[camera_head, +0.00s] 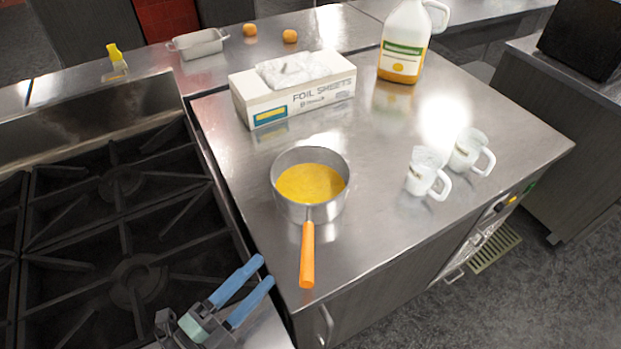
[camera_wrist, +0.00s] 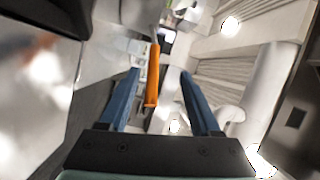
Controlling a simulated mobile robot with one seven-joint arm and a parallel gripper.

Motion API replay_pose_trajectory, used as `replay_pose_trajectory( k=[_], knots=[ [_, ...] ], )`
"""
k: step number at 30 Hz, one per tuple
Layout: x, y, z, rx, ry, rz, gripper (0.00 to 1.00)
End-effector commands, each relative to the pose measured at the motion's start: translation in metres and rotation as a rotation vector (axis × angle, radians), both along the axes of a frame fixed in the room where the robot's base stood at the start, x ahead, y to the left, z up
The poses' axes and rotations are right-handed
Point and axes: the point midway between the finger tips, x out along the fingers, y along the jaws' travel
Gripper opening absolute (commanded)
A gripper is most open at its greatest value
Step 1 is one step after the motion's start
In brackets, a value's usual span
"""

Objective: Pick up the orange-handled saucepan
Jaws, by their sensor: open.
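The saucepan (camera_head: 337,211) stands upright on the steel counter, with yellow contents inside. My gripper (camera_head: 263,271) has two blue fingers and is open and empty. In the head view it is left of the handle's end, over the corner between stove and counter, apart from the handle. In the wrist view the orange handle (camera_wrist: 153,75) shows between the two fingers of my gripper (camera_wrist: 159,71), nearer the left finger. The pan's bowl is not clear there.
A foil sheets box (camera_head: 300,97) stands behind the saucepan. Two white mugs (camera_head: 426,172) (camera_head: 468,150) are to its right, and a large jug (camera_head: 404,45) is at the back. The stove (camera_head: 110,215) with black grates lies left.

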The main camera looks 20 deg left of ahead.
Motion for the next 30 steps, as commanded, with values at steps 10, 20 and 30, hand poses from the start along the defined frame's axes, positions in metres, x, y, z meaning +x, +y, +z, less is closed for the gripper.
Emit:
replay_pose_trajectory(
  k=[10, 20, 30],
  knots=[
    [0.045, -0.018, -0.005, -0.005, 0.022, -0.014, 0.64],
    [0.075, -0.027, -0.005, -0.005, 0.021, -0.012, 0.64],
    [0.116, -0.042, -0.007, -0.005, 0.021, -0.012, 0.64]
  ],
)
